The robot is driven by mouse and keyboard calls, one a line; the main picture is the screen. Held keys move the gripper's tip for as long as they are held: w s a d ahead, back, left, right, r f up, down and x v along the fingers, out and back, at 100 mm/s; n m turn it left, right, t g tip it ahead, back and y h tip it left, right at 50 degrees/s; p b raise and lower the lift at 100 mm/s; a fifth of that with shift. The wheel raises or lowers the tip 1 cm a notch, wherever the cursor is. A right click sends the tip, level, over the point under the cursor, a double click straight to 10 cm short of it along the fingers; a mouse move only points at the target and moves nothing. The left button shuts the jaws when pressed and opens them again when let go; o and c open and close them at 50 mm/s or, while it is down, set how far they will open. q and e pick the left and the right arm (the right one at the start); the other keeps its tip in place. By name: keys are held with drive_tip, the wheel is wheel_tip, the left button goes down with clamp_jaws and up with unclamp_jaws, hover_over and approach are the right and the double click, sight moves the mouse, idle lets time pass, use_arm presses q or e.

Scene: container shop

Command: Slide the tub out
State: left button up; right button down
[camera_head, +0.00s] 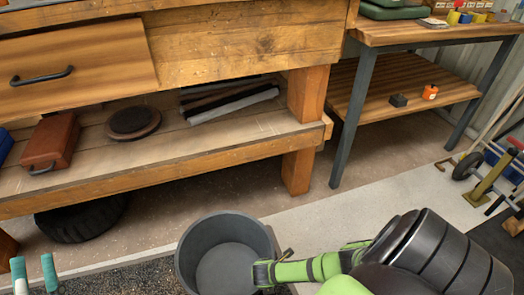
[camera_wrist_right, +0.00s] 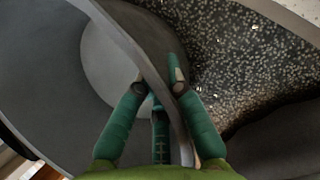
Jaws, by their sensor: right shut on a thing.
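The tub (camera_head: 226,232) is a round, dark grey, open and empty container standing upright on the floor at the bottom centre of the head view. My right gripper (camera_head: 268,271) reaches it from the right and is at its right rim. In the right wrist view, the teal fingers of this gripper (camera_wrist_right: 160,80) lie on both sides of the tub's wall (camera_wrist_right: 135,48), one inside and one outside, shut on it. My left gripper (camera_head: 33,268) shows only as two teal fingertips at the bottom left. They are apart with nothing between them.
A wooden workbench (camera_head: 220,40) with a lower shelf (camera_head: 90,178) stands behind the tub. A tyre (camera_head: 82,219) lies under that shelf. A second table (camera_head: 420,33) with metal legs is at the right. Pale floor (camera_head: 330,215) is clear right of the tub.

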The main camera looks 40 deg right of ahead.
use_arm(q)
drive_tip(key=shift+a+f+g+y, duration=0.4)
drive_tip(key=shift+a+f, duration=0.1)
drive_tip(key=shift+f, duration=0.15)
use_arm(e)
drive_tip(key=shift+s+a+f, duration=0.1)
drive_tip(key=shift+s+a, duration=0.25)
drive_tip(key=shift+s, duration=0.35)
drive_tip(key=c, duration=1.3)
unclamp_jaws()
drive_tip(key=shift+w, duration=0.1)
use_arm(q)
drive_tip(key=shift+w, duration=0.1)
use_arm(e)
drive_tip(key=shift+d, duration=0.1)
drive_tip(key=shift+r, duration=0.2)
drive_tip(key=v, duration=1.1)
drive_tip(key=shift+r, duration=0.35)
drive_tip(key=shift+a, duration=0.2)
